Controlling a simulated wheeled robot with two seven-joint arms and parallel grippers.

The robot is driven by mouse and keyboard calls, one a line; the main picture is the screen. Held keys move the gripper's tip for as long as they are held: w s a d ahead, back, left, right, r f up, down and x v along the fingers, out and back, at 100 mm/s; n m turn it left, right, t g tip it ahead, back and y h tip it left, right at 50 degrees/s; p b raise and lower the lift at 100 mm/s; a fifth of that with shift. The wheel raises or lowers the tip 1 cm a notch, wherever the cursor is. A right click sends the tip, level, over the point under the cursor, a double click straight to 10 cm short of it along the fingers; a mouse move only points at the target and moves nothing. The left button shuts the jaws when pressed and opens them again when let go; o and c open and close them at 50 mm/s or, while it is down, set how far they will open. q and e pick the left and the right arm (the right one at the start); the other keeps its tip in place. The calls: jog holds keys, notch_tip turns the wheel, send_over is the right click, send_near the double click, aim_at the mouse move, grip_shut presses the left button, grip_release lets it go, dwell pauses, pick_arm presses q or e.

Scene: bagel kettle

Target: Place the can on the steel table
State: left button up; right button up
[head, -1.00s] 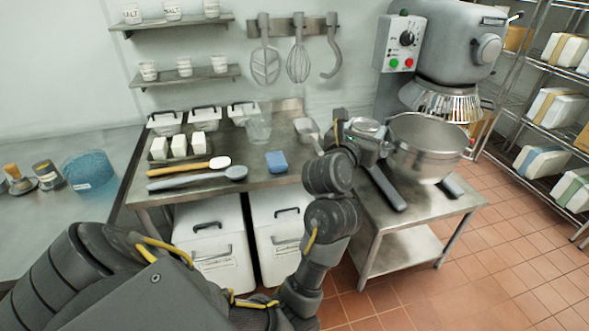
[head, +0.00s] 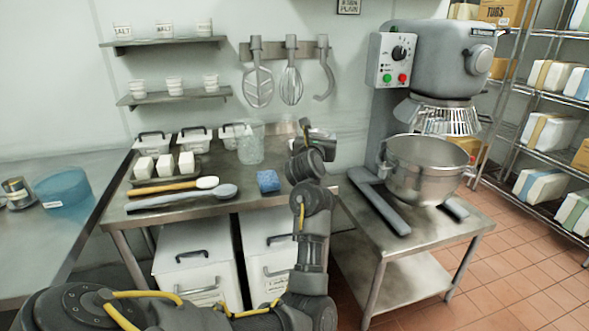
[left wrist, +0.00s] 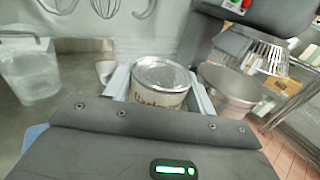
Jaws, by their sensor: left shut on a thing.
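A can (left wrist: 162,76) with a metal lid and a pale label with dark lettering sits between the fingers of my left gripper in the left wrist view. The left gripper (head: 318,138) is shut on it, over the back right of the middle steel table (head: 190,223) in the head view. There the arm mostly hides the can, and I cannot tell its height above the table. My right gripper is not in view.
The mixer bowl (head: 425,170) stands right. A steel counter (head: 60,230) at left has bare room in front.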

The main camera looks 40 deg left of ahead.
pick_arm(q)
jog(key=s+a+f, duration=0.2)
jog(key=a+f, duration=0.4)
jog(key=a, duration=0.1)
jog(key=shift+a+f, duration=0.15)
jog(key=shift+f, duration=0.15)
jog(key=f, duration=0.3)
jog(key=shift+a+f+p, duration=0.1)
jog(key=shift+a+p, duration=0.25)
jog(key=shift+p, duration=0.05)
jog(key=shift+f, duration=0.25)
jog(key=shift+f, duration=0.1)
jog(key=o, duration=1)
jog(key=shift+f, duration=0.1)
jog(key=shift+o, duration=0.6)
